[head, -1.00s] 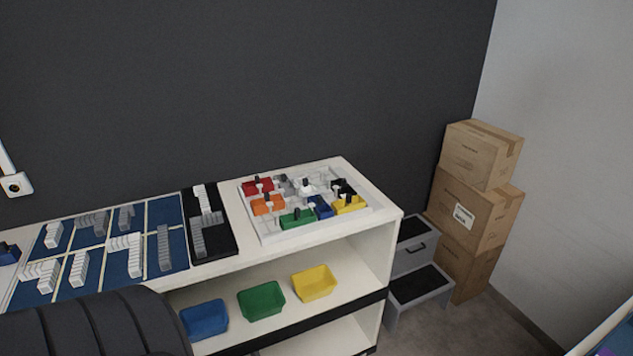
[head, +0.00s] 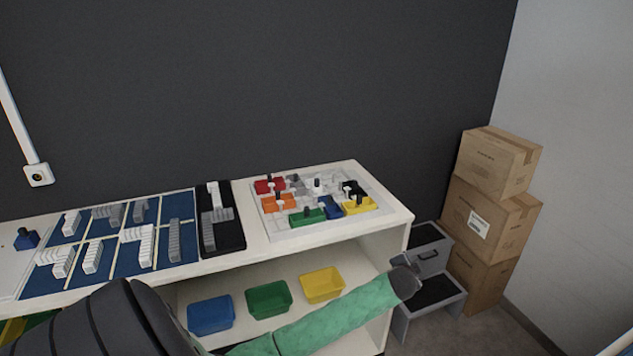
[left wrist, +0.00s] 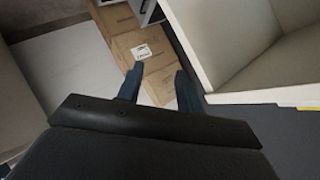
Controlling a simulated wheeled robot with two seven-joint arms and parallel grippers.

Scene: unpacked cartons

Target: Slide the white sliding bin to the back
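The white sliding bin (head: 317,187) sits near the middle of the back part of the pale sliding board (head: 272,228) on the shelf top. It has a dark knob. Red, orange, green, blue, yellow, black and grey bins surround it. My left gripper (head: 405,279) is in front of the shelf's right end, below and to the right of the board, apart from the bin. In the left wrist view its two fingers (left wrist: 158,76) are spread with nothing between them. The bin is not seen in that view. My right gripper is not in view.
Blue (head: 211,314), green (head: 268,299) and yellow (head: 322,285) trays stand on the lower shelf. A black tray (head: 207,246) with grey and white blocks lies left of the board. A step stool (head: 428,262) and stacked cartons (head: 497,165) stand right of the shelf.

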